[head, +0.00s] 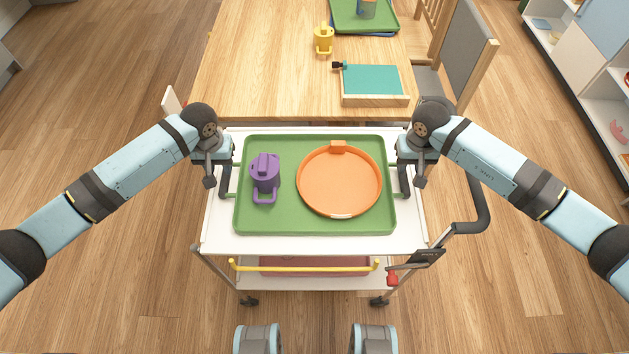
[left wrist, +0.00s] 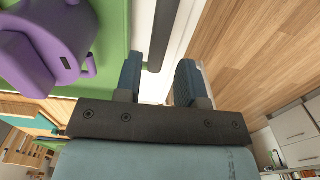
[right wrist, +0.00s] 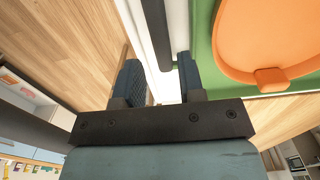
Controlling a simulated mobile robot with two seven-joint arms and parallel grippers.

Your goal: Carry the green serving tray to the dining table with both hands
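The green serving tray (head: 315,228) lies flat on a white-topped cart. It carries a purple lidded mug (head: 265,175) on its left and a round orange dish (head: 339,182) on its right. My left gripper (head: 222,188) is at the tray's left handle, fingers apart; in the left wrist view the dark handle bar (left wrist: 164,35) lies in line with the gap between them. My right gripper (head: 404,188) is at the right handle, also with fingers apart; in the right wrist view that dark bar (right wrist: 156,32) runs toward the gap. Contact with either bar cannot be made out.
The wooden dining table (head: 265,65) stands just beyond the cart (head: 221,236). On it are a yellow mug (head: 323,39), a teal-topped wooden box (head: 372,80) and another green tray (head: 345,22) at the far end. A grey-backed chair (head: 468,50) stands at its right.

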